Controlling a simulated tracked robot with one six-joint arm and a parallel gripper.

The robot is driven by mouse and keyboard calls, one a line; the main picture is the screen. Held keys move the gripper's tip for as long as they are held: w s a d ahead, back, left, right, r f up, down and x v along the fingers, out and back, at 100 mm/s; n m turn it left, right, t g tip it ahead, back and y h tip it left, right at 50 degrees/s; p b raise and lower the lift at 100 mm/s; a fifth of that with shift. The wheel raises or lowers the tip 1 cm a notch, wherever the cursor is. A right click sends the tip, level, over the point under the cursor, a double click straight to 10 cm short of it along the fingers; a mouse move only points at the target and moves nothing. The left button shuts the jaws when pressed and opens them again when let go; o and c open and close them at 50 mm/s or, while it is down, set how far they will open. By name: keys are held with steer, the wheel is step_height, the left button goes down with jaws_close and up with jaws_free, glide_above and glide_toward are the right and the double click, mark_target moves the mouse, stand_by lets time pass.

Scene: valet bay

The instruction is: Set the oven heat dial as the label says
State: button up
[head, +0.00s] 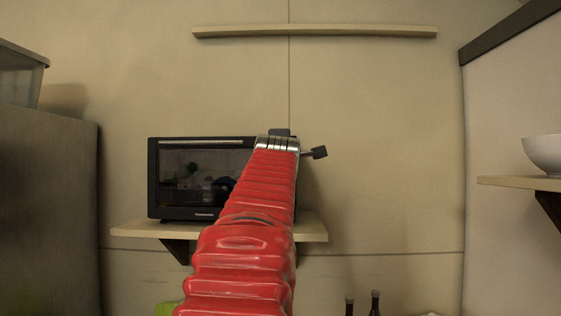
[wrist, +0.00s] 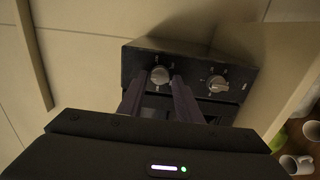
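The black oven (head: 200,175) stands on a wooden wall shelf in the head view, its right side with the controls hidden behind my red arm. In the wrist view its dark control panel (wrist: 190,62) shows two silver dials with small pale marks around them, too small to read. My gripper (wrist: 158,79) has its two dark fingers on either side of the left dial (wrist: 159,75), with a small gap seeming to show on each side. The right dial (wrist: 217,84) is clear of the fingers. Which dial is for heat, and the label's wording, cannot be read.
In the head view a grey steel cabinet (head: 45,200) stands at left, and a white bowl (head: 544,155) sits on a shelf at right. A bare shelf (head: 315,31) is above. Dark bottles (head: 374,303) show below. Cups (wrist: 296,164) are at the wrist view's lower right.

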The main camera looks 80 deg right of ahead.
steer(key=c, duration=0.7)
steer(key=shift+m, duration=0.4)
